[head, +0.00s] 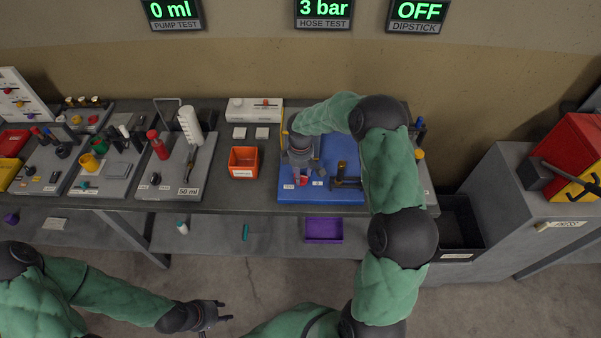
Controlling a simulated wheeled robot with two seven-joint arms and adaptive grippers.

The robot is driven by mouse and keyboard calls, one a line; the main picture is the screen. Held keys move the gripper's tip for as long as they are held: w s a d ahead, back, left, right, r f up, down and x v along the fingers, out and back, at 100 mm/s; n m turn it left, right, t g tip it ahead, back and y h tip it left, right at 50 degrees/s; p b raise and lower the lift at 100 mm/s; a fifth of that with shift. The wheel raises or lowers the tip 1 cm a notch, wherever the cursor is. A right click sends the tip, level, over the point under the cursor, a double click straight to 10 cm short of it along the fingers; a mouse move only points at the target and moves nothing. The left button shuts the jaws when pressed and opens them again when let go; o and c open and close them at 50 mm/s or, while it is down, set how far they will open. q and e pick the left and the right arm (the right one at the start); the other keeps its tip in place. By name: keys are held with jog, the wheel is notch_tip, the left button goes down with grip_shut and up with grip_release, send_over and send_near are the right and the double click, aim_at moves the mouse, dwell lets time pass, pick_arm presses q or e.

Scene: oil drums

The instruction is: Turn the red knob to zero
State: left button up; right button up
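My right gripper (301,168) points down over the left part of the blue board (330,196) on the bench. Its fingers are small and dark here, and I cannot tell whether they are closed on anything. The hose test display (323,10) on the wall reads 3 bar. My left gripper (222,313) is low at the front, away from the bench, with its fingers apart and empty.
A dark post with a brass top (341,170) stands on the board, right of my gripper. An orange bin (243,162) is left of the board. A grey pump board (188,187) stands further left. A black bin (459,228) is at the right.

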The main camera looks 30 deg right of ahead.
notch_tip(320, 180, up, 12)
dwell(0.6)
jog(key=shift+f, duration=0.1)
dwell(0.4)
